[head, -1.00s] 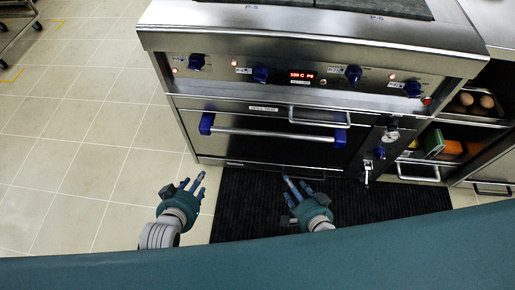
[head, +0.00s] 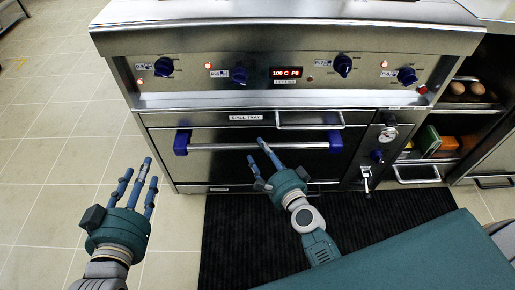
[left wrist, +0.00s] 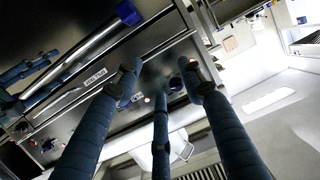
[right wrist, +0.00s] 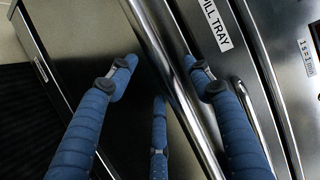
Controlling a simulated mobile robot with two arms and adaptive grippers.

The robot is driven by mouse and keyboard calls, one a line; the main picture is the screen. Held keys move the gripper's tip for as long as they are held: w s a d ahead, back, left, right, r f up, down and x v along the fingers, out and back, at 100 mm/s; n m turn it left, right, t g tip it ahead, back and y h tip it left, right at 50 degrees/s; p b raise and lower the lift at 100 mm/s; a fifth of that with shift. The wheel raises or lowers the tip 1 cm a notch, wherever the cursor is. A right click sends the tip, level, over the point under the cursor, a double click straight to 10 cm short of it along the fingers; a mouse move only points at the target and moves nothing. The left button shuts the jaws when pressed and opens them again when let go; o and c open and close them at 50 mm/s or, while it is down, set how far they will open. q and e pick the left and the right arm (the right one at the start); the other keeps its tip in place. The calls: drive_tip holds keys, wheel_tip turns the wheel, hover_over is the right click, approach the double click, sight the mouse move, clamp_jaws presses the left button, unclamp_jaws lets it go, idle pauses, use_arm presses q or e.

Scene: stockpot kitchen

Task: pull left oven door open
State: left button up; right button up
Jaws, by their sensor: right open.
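The oven door (head: 265,166) is shut. Its long steel handle bar (head: 222,146) has blue end brackets and also crosses the right wrist view (right wrist: 168,72). My left gripper (head: 138,180) is open and empty, left of the oven and apart from the bar. Its spread fingers show in the left wrist view (left wrist: 165,85).
A spill tray with a smaller handle (head: 308,126) is above the door, below a row of blue knobs (head: 238,75). A valve with a gauge (head: 388,134) is right of the door. A black mat (head: 370,225) lies in front. The tiled floor (head: 50,175) at left is clear.

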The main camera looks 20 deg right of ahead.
sight(258, 148)
drive_tip(key=shift+x, duration=1.75)
use_arm(q)
drive_tip(key=shift+w+d+r+t, duration=0.2)
drive_tip(key=shift+r+t, duration=0.1)
drive_tip(key=shift+r, duration=0.3)
drive_tip(key=shift+w+d+r+t, duration=0.15)
drive_tip(key=shift+r+t, duration=0.15)
drive_tip(key=shift+r, duration=0.3)
drive_tip(key=shift+a, duration=0.1)
use_arm(e)
clamp_jaws()
